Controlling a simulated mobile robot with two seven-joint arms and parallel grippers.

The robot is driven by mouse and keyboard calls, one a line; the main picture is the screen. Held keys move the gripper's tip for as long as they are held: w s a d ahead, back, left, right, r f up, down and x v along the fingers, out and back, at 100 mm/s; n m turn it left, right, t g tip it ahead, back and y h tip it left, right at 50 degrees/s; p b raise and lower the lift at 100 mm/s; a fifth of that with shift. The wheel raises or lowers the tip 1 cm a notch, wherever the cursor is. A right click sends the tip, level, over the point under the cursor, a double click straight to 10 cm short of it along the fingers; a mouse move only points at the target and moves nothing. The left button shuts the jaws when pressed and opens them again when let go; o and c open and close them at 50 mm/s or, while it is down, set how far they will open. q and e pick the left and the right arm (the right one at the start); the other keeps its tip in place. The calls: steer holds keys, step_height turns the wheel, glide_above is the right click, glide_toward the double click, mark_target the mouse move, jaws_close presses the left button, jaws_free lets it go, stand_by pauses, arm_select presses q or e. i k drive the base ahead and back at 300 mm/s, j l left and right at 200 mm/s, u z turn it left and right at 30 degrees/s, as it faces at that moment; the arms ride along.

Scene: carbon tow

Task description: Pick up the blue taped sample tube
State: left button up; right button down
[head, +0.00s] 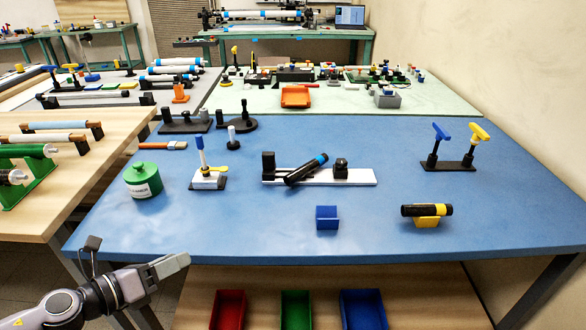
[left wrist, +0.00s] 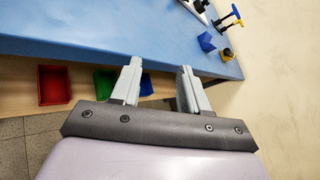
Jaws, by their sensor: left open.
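The blue taped sample tube (head: 306,170) is black with a blue band near its upper end. It lies tilted across a white rail fixture (head: 348,177) on the blue table, between a black block and a round black knob. My left gripper (head: 182,262) is at the table's front left edge, well apart from the tube. In the left wrist view its two fingers (left wrist: 160,85) are spread with nothing between them. The tube cannot be made out in that view. My right gripper is not in view.
A yellow-banded black tube (head: 427,210) rests on a yellow cradle at the right. A blue block (head: 327,217) stands front centre. A green canister (head: 143,180) and a white-based stand (head: 208,180) are at the left. Red, green and blue bins (head: 363,308) sit below. The table's front left is clear.

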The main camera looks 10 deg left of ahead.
mark_target(317, 162)
steer(key=i+l, duration=0.65)
steer(key=i, duration=0.15)
